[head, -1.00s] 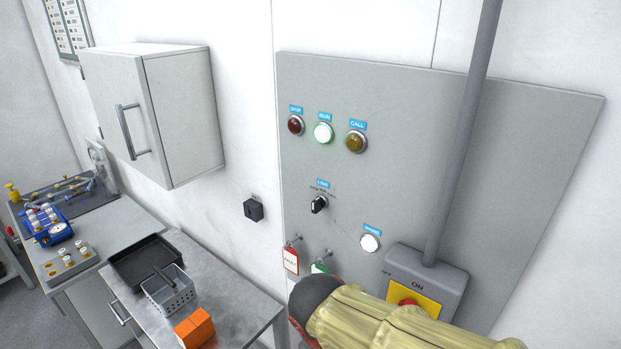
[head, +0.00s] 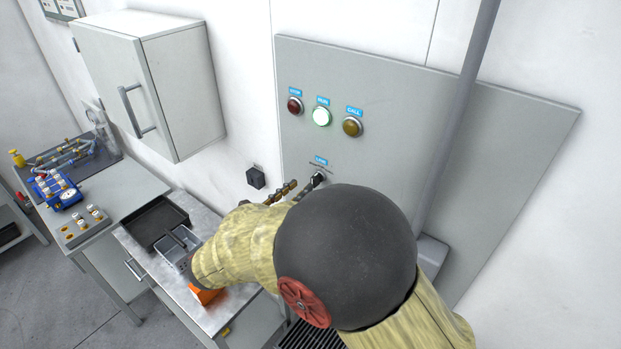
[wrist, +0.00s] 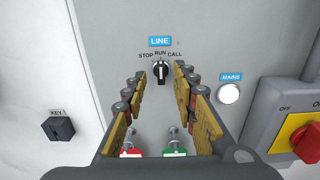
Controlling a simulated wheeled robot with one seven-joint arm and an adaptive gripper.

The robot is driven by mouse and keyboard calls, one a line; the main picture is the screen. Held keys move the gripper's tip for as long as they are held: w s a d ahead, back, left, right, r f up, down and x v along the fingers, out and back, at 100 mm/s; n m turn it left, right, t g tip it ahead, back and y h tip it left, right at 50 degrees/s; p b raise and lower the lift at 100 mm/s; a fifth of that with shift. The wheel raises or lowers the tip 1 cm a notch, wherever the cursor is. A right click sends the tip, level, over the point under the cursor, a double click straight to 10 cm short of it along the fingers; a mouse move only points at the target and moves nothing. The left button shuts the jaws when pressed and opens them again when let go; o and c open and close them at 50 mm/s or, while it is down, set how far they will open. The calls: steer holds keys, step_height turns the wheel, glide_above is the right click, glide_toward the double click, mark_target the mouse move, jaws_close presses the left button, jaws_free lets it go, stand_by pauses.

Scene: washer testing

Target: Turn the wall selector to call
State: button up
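The wall selector (wrist: 160,70) is a black knob with a white pointer line under a blue LINE label. STOP, RUN and CALL are printed around it, and the pointer stands upright at RUN. In the head view the selector (head: 318,180) shows just beyond my fingers. My gripper (wrist: 159,80) is open and empty, with its fingers to the left and right of the knob in the wrist view. I cannot tell whether they reach around it.
A black key switch (head: 256,177) is on the wall to the left, above a bench (head: 216,313).

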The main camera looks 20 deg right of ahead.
mark_target(312, 179)
steer(key=x, duration=0.6)
steer(key=shift+p, duration=0.4)
steer(key=shift+c, duration=1.3)
steer(key=shift+s, duration=0.1)
steer(key=c, duration=0.4)
jaws_close()
